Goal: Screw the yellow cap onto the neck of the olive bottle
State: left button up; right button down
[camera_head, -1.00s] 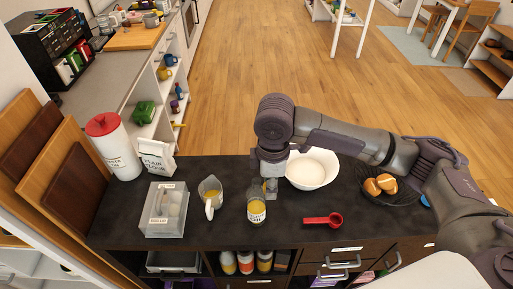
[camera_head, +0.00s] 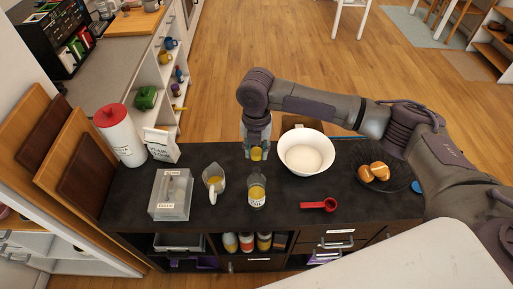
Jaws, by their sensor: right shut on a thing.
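The olive bottle (camera_head: 257,197) stands upright on the dark counter, short and clear with yellow contents and a pale label. My right gripper (camera_head: 257,152) points down just behind the bottle in the picture, with its fingers shut on the small yellow cap (camera_head: 256,154). The cap shows between the fingertips, apart from the bottle; its exact height above the counter is hard to tell. My left gripper is not in view.
A white bowl (camera_head: 322,143) stands right of the gripper.

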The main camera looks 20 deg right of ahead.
aim_at(257, 169)
jog(key=shift+r+p, duration=0.1)
jog(key=shift+p, duration=0.4)
notch_tip(257, 169, down, 6)
jog(key=b, duration=0.2)
jog(key=shift+r+b, duration=0.15)
jog(key=shift+b, duration=0.25)
jog(key=shift+p, duration=0.7)
dwell(0.5)
jog(key=shift+f+b, duration=0.6)
jog(key=shift+f, duration=0.95)
